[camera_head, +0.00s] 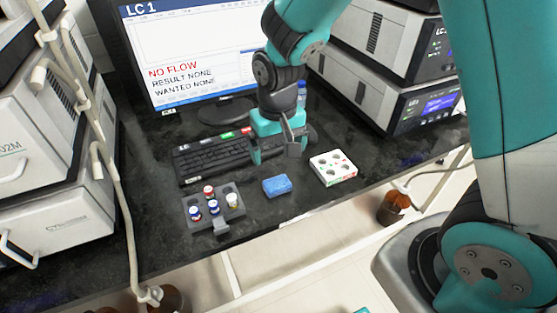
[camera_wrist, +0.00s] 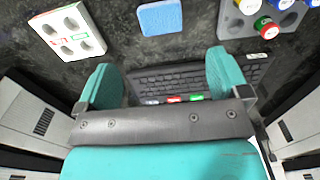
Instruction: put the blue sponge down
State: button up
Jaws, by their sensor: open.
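The blue sponge (camera_head: 277,186) lies flat on the dark bench near its front edge, between the grey vial rack and the white block. It also shows in the wrist view (camera_wrist: 160,17), at the top, beyond my fingertips. My gripper (camera_head: 276,154) is above the bench, behind the sponge and over the right part of the keyboard. In the wrist view my gripper (camera_wrist: 163,78) has its two teal fingers wide apart with nothing between them but the view of the keyboard below. The sponge is apart from the fingers.
The grey rack (camera_head: 232,187) holds several capped vials. The white block with holes (camera_head: 333,177) stands right of the sponge. The keyboard (camera_head: 212,156) and monitor (camera_head: 190,60) are behind. Instrument stacks flank both sides; a pale tube hangs at left. The bench's front edge is close.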

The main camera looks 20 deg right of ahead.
jog(key=s+a+r+n+y, duration=0.2)
jog(key=s+r+n, duration=0.1)
jog(key=s+r, duration=0.4)
jog(key=s+a+r+n+y, duration=0.2)
jog(key=s+r+n, duration=0.2)
jog(key=s+r, duration=0.4)
jog(key=s, duration=0.3)
jog(key=shift+a+r, duration=0.15)
jog(key=shift+a, duration=0.1)
jog(key=shift+s, duration=0.1)
notch_tip(320, 180, up, 4)
jog(key=p, duration=0.4)
